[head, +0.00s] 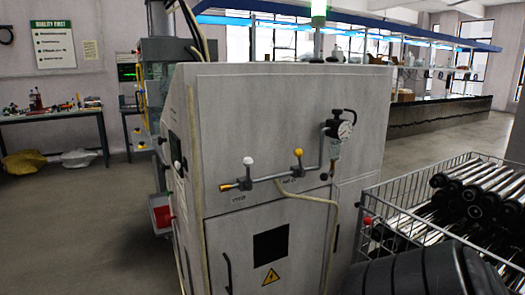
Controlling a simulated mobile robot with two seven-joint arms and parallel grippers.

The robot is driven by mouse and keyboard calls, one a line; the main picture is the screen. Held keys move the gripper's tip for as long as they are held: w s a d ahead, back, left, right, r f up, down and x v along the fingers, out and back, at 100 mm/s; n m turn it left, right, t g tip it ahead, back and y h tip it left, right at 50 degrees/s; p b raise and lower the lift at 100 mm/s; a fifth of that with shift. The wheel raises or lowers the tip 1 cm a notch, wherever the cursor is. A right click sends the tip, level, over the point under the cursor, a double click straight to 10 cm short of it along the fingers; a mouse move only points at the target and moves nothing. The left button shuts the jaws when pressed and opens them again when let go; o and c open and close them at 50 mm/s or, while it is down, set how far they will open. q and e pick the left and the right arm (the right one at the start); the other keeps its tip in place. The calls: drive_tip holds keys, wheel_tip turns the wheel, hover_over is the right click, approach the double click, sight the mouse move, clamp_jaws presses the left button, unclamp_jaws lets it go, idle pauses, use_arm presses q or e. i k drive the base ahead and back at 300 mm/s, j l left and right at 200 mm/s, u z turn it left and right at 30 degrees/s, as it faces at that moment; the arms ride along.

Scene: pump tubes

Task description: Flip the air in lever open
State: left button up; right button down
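A large grey machine cabinet (270,100) stands in the middle of the head view. A pipe (270,179) runs across its front face with two small levers. The left lever has a white knob (248,161) and the right one a yellow knob (298,153); both knobs stand above the pipe. Small labels sit below the pipe, too small to read, so I cannot tell which lever is air in. The pipe rises on the right to a round gauge (344,130), with a black knob (323,177) below. Neither gripper is in view.
A wire basket (392,213) holding several metal tubes with black ends (472,195) stands close to the cabinet's right. A dark rounded object (430,272) fills the bottom right. The floor (75,230) left of the cabinet is open. A table (60,116) stands at the back left.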

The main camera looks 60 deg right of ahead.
sight(298, 153)
drive_tip(key=z, duration=2.2)
